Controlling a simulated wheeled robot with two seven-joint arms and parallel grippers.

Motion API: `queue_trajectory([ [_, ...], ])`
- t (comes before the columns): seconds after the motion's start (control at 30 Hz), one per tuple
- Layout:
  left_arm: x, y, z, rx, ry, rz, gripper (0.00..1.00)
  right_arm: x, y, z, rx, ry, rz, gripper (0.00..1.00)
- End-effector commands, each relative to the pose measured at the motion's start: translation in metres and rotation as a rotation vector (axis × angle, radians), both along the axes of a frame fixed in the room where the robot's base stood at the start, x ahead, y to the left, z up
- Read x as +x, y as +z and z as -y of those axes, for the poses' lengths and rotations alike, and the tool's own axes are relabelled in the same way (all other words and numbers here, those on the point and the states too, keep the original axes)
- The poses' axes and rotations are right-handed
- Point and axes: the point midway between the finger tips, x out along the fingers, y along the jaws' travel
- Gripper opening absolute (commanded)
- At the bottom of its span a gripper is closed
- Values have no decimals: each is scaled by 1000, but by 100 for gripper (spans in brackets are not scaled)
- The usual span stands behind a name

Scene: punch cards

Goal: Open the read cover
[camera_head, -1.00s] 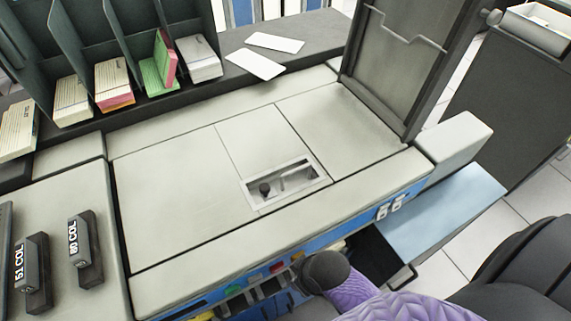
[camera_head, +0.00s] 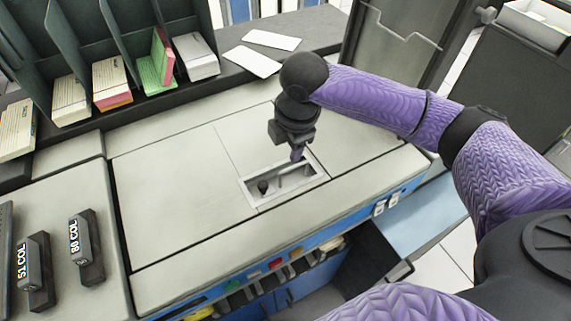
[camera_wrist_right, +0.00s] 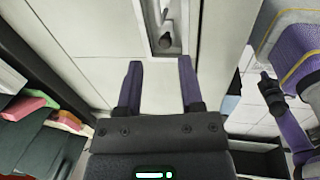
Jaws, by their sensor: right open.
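The card machine's pale grey top has flat cover panels (camera_head: 180,200), lying closed and level. A recessed well (camera_head: 310,181) with a dark knob (camera_head: 263,187) and a metal bar is set among them; the frames do not label which panel is the read cover. The well and knob also show in the right wrist view (camera_wrist_right: 166,43). My right gripper (camera_head: 298,152) hangs above the well's far side, pointing down. Its two purple fingers (camera_wrist_right: 159,64) are apart and empty, with the well beyond the tips; contact is not visible. My left gripper is not in view.
A dark upright lid (camera_head: 385,50) stands at the back right. Card racks (camera_head: 90,40) and loose white cards (camera_head: 252,61) lie along the back. Two black blocks (camera_head: 86,250) sit at left. An open dark bin (camera_head: 365,265) is below the front edge.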

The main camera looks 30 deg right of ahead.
Motion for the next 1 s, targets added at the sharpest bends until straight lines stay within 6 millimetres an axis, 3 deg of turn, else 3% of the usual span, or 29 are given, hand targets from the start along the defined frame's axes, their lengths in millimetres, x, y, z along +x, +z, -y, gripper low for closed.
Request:
queue_trajectory([
  [0.07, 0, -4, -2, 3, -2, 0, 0, 2, -6, 3, -5, 2, -4, 48],
  [0.3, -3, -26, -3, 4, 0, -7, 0, 12, -65, 1, -3, 3, -5, 48],
  [0.43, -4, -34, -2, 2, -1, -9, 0, 17, -87, 1, -3, 3, -4, 48],
  [0.8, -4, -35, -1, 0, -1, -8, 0, 20, -95, 1, -3, 4, 1, 48],
  [1.0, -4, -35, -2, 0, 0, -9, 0, 20, -95, 1, -2, 4, 1, 6],
])
